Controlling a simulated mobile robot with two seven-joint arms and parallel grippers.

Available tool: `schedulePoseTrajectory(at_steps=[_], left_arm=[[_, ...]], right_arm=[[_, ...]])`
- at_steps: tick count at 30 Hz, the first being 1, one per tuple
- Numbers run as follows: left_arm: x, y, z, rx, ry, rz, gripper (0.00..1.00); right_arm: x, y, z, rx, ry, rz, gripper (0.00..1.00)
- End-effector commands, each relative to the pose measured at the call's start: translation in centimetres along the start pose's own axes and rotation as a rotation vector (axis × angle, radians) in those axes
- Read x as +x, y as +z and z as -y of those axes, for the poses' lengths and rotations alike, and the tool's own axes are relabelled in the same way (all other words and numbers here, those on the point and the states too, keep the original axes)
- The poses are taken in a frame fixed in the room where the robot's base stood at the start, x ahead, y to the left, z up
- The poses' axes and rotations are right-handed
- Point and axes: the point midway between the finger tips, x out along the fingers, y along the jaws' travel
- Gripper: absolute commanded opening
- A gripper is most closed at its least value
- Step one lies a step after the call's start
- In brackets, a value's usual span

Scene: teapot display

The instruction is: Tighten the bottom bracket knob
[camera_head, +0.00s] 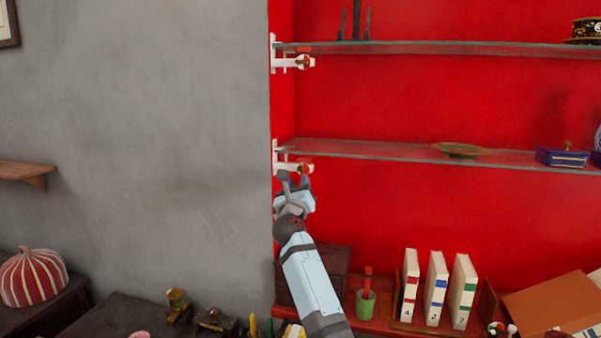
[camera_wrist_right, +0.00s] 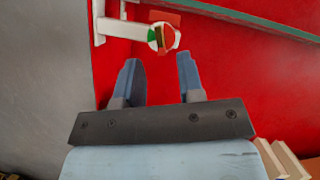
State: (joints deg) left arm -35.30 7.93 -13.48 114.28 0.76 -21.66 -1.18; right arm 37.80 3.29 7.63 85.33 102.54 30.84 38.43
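The bottom bracket (camera_head: 281,166) is a white wall bracket under the lower glass shelf at the left edge of the red alcove. Its round knob (camera_head: 304,169) has red and green marks. In the right wrist view the knob (camera_wrist_right: 161,38) sits just beyond the fingertips, with a white arm (camera_wrist_right: 122,27) running left from it. My right gripper (camera_head: 295,182) is just below the knob; its fingers (camera_wrist_right: 158,62) are apart with nothing between them. In the head view the fingers partly overlap the bracket. My left gripper is not in view.
The lower glass shelf (camera_head: 370,152) holds a dish (camera_head: 457,150) and a blue box (camera_head: 562,157). A similar upper bracket (camera_head: 290,62) holds the upper shelf (camera_head: 430,48). Below stand books (camera_head: 437,290) and a green cup (camera_head: 366,303). The grey wall (camera_head: 150,140) lies left.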

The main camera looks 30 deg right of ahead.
Motion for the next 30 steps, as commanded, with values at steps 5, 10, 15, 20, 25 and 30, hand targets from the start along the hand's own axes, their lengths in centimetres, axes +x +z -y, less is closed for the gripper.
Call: schedulePoseTrajectory(at_steps=[5,10,15,20,25,30], left_arm=[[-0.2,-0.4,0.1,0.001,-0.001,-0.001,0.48],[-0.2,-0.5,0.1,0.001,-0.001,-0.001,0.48],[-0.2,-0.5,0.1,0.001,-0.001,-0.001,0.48],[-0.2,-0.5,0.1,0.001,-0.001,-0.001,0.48],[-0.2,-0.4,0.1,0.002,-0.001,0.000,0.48],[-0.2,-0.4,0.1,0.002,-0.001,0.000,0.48]], right_arm=[[3.3,0.1,0.1,-0.003,0.000,0.001,0.35],[4.9,0.0,0.0,-0.003,0.001,0.001,0.35],[5.3,0.0,0.0,-0.001,0.001,0.001,0.35],[5.3,0.0,0.0,-0.002,0.001,0.001,0.35],[5.2,0.0,0.0,-0.002,0.001,0.001,0.03],[5.2,0.0,0.0,-0.001,0.000,0.001,0.00]])
